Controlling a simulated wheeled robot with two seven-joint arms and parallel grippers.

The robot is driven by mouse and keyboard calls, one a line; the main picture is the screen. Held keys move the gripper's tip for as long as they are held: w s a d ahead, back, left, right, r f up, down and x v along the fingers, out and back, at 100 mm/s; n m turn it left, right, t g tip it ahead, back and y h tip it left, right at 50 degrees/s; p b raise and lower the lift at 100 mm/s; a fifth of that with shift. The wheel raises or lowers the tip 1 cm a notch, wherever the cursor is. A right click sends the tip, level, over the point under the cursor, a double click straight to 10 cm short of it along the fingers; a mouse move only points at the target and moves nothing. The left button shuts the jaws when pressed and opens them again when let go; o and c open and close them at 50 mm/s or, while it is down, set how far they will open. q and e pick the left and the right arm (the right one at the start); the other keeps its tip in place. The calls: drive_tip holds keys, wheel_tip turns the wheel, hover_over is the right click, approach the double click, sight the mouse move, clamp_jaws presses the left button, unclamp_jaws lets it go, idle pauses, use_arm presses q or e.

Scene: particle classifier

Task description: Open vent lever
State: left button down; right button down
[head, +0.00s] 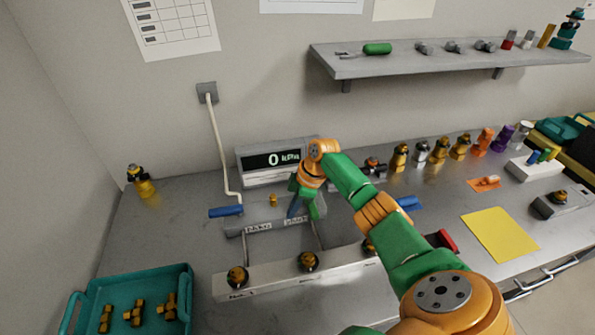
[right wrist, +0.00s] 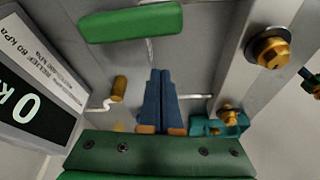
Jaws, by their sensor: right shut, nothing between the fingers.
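A green lever handle (head: 314,210) sits beside my right gripper at the rear of the bench fixture, near a white label whose text is too small to read surely. It fits a vent lever. In the right wrist view a green handle (right wrist: 130,22) on a thin rod lies beyond the fingertips, apart from them. My right gripper (head: 293,210) points down in front of the gauge; its blue fingers (right wrist: 160,75) are together with nothing between them. A blue lever handle (head: 226,211) lies to the left. My left gripper is not in view.
The gauge (head: 274,160) reads 0 kPa. A brass knob (head: 273,200) stands between the handles. A pale rail (head: 278,281) with brass fittings runs in front. A teal tray (head: 97,283) stands front left; several fittings line the back right.

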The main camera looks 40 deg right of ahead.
drive_tip(key=b+v, duration=0.1)
drive_tip(key=v, duration=0.8)
drive_tip(key=shift+w+d+r, duration=0.15)
drive_tip(key=shift+w+d, duration=0.15)
